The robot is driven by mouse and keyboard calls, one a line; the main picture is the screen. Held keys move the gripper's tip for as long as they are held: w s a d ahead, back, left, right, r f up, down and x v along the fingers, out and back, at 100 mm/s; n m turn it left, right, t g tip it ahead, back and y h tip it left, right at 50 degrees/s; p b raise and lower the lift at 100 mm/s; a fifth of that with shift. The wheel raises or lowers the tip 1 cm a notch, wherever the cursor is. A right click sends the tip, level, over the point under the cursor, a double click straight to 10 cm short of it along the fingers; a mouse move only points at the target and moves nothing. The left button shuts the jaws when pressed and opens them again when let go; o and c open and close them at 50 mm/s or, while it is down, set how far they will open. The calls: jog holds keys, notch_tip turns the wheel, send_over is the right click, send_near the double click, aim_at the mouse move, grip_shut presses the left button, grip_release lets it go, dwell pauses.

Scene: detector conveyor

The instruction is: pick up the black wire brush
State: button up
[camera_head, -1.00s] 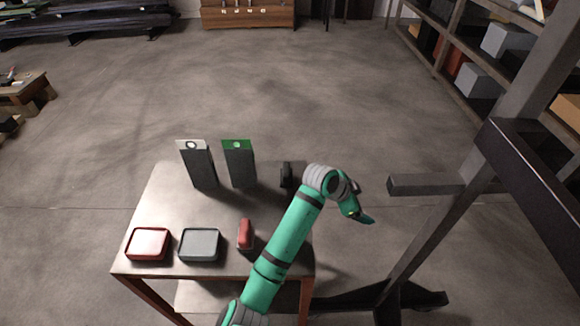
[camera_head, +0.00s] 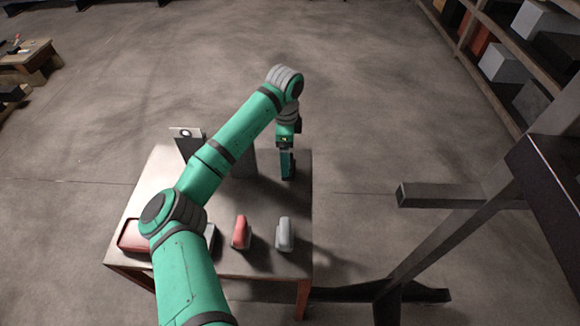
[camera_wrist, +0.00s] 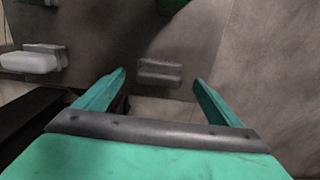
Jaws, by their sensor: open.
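The black wire brush (camera_wrist: 158,72) shows in the wrist view as a small dark grey block on the table, between and beyond my fingertips. In the head view my gripper hides most or all of it. My gripper (camera_wrist: 160,78) is open, with one teal finger on each side of the brush in the picture. I see no contact between the fingers and the brush. In the head view my gripper (camera_head: 287,168) points down over the back right of the table (camera_head: 262,205).
A red block (camera_head: 241,232) and a light grey block (camera_head: 284,233) stand near the table's front. A red tray (camera_head: 130,235) is at the front left, partly behind my arm. A panel with a white top (camera_head: 186,133) stands at the back. A dark metal frame (camera_head: 440,200) is to the right.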

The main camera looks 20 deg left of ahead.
jog(key=shift+w+f, duration=0.15)
jog(key=shift+f, duration=1.35)
jog(key=f, duration=0.4)
jog(key=shift+d, duration=0.35)
jog(key=shift+d+f, duration=0.1)
jog(key=shift+f, duration=0.15)
jog(key=c, duration=1.2)
jog(key=shift+c, duration=0.2)
jog(key=shift+r, duration=0.1)
